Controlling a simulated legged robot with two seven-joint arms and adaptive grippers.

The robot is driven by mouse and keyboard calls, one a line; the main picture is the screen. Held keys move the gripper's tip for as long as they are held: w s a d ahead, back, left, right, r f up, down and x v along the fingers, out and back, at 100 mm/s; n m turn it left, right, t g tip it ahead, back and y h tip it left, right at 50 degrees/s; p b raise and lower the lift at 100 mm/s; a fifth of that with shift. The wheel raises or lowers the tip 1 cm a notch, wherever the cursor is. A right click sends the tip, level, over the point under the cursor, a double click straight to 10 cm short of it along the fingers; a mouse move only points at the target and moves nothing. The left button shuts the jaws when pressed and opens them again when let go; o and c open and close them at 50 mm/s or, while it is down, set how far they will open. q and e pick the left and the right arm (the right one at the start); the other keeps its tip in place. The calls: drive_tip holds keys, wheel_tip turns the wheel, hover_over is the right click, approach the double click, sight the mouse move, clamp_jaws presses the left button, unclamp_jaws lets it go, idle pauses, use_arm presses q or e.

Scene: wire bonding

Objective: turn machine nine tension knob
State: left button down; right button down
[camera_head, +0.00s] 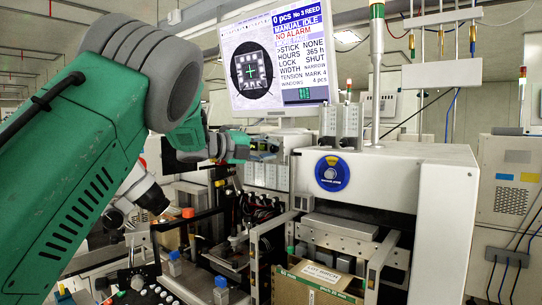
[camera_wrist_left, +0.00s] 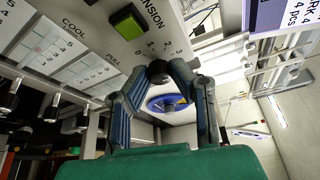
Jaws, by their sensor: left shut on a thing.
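My left gripper (camera_head: 262,146) reaches in from the left in the head view, at the panel beneath the monitor. In the left wrist view its two dark fingers (camera_wrist_left: 160,76) close around a small dark round knob (camera_wrist_left: 158,68). The knob sits on the pale panel (camera_wrist_left: 105,50) below the word TENSION, beside a scale with numbers from 0 to 3. The fingers partly cover the knob, and its pointer cannot be made out. In the head view the gripper hides the knob. My right gripper is not in view.
A green rectangular button (camera_wrist_left: 128,21) is above the knob. COOL and PULL scales with dark levers lie to the left. The monitor (camera_head: 280,62) reads MANUAL IDLE, NO ALARM and TENSION MARK 4.

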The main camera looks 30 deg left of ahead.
use_arm(q)
drive_tip(key=shift+d+f+m+g+y+b, duration=0.1)
drive_tip(key=shift+f+m+g+y+b, duration=0.2)
drive_tip(key=shift+m, duration=0.6)
drive_tip(key=shift+f+m+g+y+b, duration=0.1)
drive_tip(key=shift+m+g+y+b, duration=0.3)
drive_tip(key=shift+m, duration=0.5)
drive_tip(key=c, duration=1.6)
unclamp_jaws()
drive_tip(key=shift+o, duration=0.9)
drive_tip(key=shift+r, duration=0.15)
drive_tip(key=shift+r, duration=0.1)
